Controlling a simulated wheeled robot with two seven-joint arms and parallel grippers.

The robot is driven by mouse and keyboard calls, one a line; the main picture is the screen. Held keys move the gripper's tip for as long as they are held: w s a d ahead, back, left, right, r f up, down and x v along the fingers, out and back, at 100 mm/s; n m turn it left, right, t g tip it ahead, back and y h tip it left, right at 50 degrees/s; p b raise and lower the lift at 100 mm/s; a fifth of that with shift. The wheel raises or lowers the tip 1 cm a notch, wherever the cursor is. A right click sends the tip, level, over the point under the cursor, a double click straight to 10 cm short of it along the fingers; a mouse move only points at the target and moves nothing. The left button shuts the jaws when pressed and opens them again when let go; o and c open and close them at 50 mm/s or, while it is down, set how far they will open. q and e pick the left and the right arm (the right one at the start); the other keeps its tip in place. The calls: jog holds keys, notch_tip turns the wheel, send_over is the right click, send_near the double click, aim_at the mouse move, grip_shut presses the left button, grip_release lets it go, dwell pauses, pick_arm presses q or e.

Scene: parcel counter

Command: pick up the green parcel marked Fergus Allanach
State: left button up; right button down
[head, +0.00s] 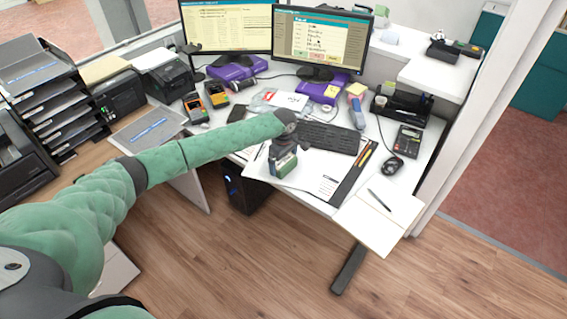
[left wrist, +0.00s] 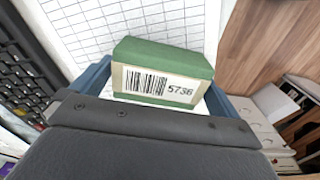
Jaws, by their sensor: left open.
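A small green parcel (head: 286,167) sits on the white desk pad near the desk's front edge. In the left wrist view the parcel (left wrist: 165,58) shows a white label with a barcode and the number 5736; I see no name on it. My left gripper (head: 284,157) is right over the parcel, pointing down. In the left wrist view its blue fingers stand open (left wrist: 155,88), one on each side of the parcel. I cannot tell whether they touch it. My right gripper is not in view.
A keyboard (head: 330,138) lies just behind the gripper. A calculator (head: 408,141), a mouse (head: 392,166) and an open notebook (head: 378,213) are to the right. Two monitors (head: 318,40) stand at the back. A dark tray stack (head: 45,95) is at the left.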

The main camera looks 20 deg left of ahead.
pick_arm(q)
jog(key=shift+f, duration=0.5)
jog(key=c, duration=0.8)
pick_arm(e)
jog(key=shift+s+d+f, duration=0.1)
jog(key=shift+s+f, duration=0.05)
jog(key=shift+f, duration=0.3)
